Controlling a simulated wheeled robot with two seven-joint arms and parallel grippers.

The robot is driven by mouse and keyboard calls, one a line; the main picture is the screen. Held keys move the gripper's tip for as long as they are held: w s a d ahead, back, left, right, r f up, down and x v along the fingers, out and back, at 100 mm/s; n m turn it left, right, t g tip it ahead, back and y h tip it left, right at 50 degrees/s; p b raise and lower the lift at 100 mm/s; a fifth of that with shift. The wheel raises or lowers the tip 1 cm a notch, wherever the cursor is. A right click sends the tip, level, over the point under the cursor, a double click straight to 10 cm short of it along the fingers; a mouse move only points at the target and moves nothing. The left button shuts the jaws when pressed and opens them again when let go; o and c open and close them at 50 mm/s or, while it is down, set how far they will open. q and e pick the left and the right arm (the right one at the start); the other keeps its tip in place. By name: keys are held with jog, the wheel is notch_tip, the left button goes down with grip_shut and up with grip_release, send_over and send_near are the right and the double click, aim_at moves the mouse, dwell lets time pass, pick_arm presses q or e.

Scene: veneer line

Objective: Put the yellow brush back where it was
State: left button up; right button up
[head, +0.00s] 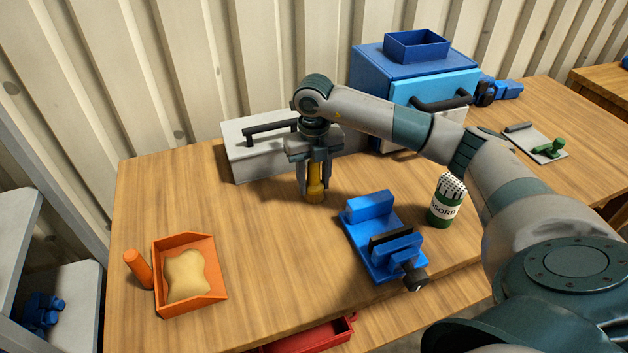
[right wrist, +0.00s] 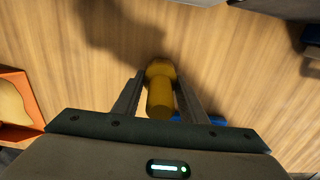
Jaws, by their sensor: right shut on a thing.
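The yellow brush (head: 315,184) is upright between the fingers of my right gripper (head: 314,182), in front of the grey box on the wooden table. My right gripper is shut on it and points straight down. In the right wrist view the yellow brush (right wrist: 160,90) shows between the two fingers of the right gripper (right wrist: 160,85). Its lower end is at or just above the table top; I cannot tell whether it touches. My left gripper is not in view.
An orange dustpan (head: 217,262) with a tan heap lies at left. A blue vise (head: 377,240) and a green can (head: 446,205) stand to the right. Behind are a grey box (head: 240,165) and a blue cabinet (head: 390,75). The table between dustpan and vise is clear.

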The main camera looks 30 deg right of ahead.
aim_at(313, 169)
jog(key=o, duration=1)
jog(key=shift+c, duration=0.2)
jog(key=shift+o, duration=0.5)
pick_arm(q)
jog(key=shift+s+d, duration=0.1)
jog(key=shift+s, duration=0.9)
pick_arm(e)
jog(key=shift+r, duration=0.1)
jog(key=shift+r, duration=0.25)
notch_tip(313, 169, up, 3)
jog(key=shift+r+b, duration=0.15)
jog(key=shift+b, duration=0.5)
notch_tip(313, 169, up, 7)
jog(key=shift+f+b, duration=0.1)
jog(key=shift+b, duration=0.7)
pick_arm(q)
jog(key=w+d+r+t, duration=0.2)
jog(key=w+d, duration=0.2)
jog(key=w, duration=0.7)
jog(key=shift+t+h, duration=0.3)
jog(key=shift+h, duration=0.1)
pick_arm(e)
jog(key=shift+r, duration=0.75)
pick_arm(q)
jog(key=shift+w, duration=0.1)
